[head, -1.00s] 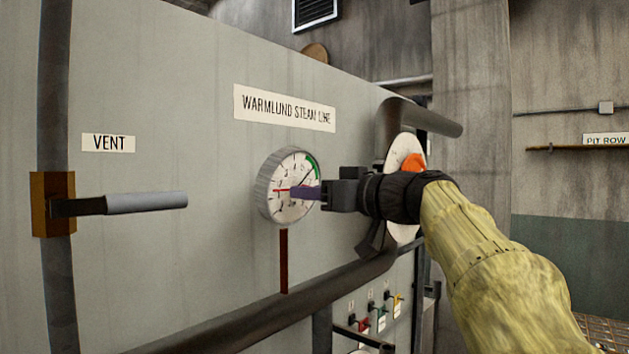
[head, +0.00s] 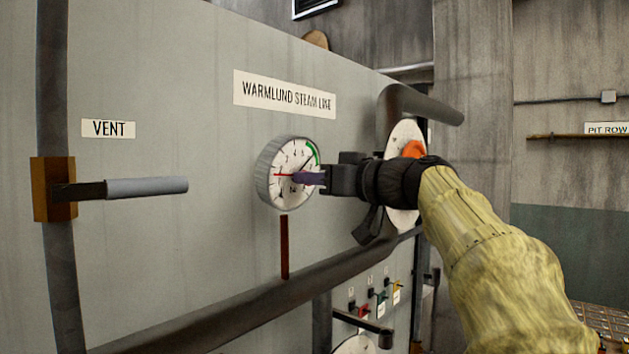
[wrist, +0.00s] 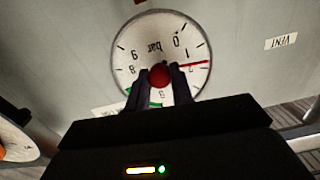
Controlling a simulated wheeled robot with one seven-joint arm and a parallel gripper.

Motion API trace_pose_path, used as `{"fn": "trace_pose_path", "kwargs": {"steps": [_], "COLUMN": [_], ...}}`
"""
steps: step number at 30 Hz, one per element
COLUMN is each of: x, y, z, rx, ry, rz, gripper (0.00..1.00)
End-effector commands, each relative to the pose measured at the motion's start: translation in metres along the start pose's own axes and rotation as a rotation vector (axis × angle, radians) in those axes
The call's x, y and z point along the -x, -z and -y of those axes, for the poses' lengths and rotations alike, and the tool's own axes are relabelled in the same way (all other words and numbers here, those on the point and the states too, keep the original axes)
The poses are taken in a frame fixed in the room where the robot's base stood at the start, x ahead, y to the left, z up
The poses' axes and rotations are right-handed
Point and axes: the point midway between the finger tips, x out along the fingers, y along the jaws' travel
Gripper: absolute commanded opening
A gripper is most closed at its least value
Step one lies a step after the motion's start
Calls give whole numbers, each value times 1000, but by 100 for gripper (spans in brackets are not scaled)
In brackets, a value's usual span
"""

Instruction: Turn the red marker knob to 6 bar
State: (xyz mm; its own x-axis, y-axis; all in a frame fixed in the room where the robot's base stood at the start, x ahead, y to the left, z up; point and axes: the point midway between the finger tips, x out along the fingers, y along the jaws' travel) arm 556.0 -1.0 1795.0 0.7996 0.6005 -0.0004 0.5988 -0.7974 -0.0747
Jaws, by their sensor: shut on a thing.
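The round white gauge (head: 270,188) is on the grey panel, below the WARMLUND STEAM LINE label. It has black figures, a green arc at upper right and a red marker pointing left in the head view. In the wrist view the dial (wrist: 130,45) appears upside down, with its red marker (wrist: 195,64) pointing right, near a figure that looks like 2. The red knob (wrist: 159,76) is at the dial's centre. My gripper (head: 308,178) reaches it from the right, its dark fingers (wrist: 160,80) shut on the knob's two sides. The fingers hide part of the dial.
A VENT lever (head: 146,187) sticks out at the left. A thick dark pipe (head: 240,310) runs below the gauge. A round white plate with an orange part (head: 412,150) and a dark handle stands behind my wrist. Small coloured valves (head: 381,308) are lower down.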

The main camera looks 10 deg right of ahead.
Motion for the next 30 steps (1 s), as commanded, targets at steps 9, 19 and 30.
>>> {"fn": "trace_pose_path", "kwargs": {"steps": [9, 19, 30], "x": [0, 0, 0], "y": [-2, -2, -2], "z": [-2, -3, -4], "rx": [-179, -472, -818], "ry": [37, 99, 174], "rz": [-3, -3, -3], "gripper": [0, 0, 0]}}
